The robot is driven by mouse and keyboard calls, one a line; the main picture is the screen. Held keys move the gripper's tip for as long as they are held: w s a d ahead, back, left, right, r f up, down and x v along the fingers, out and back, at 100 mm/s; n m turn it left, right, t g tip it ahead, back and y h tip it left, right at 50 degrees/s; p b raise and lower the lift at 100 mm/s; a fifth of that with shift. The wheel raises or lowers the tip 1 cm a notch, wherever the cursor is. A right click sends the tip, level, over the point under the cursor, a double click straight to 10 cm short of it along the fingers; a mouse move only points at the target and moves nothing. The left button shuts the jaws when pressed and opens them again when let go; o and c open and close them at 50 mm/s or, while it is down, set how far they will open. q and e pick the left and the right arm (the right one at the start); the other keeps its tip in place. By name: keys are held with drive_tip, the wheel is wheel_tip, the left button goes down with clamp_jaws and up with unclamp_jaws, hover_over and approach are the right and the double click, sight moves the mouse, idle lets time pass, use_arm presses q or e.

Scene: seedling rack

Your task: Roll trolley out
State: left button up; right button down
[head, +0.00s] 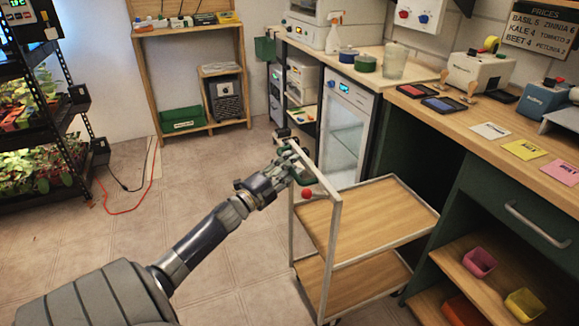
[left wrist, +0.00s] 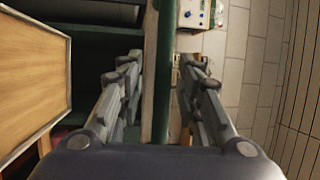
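The trolley (head: 385,215) has two wooden shelves in a pale metal frame and stands beside the workbench. Its raised handle bar (head: 325,190) is at its left end. A red ball-shaped knob (head: 307,193) shows by that end. My left gripper (head: 298,165) is at the handle end, overlapping the bar in the head view; I cannot tell whether it touches. A wooden trolley shelf (left wrist: 30,75) shows at left there. My right gripper is not in view.
The workbench (head: 455,110), with a green drawer (head: 520,205), borders the trolley on the right. A glass-door cabinet (head: 345,130) stands behind it. A plant rack (head: 45,120) is at far left, with a red cable (head: 125,211) on the floor. Tiled floor (head: 225,190) left of the trolley is clear.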

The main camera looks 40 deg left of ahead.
use_arm(q)
drive_tip(key=s+f, duration=0.2)
drive_tip(key=s, duration=1)
drive_tip(key=shift+w+f, duration=0.1)
idle(0.4)
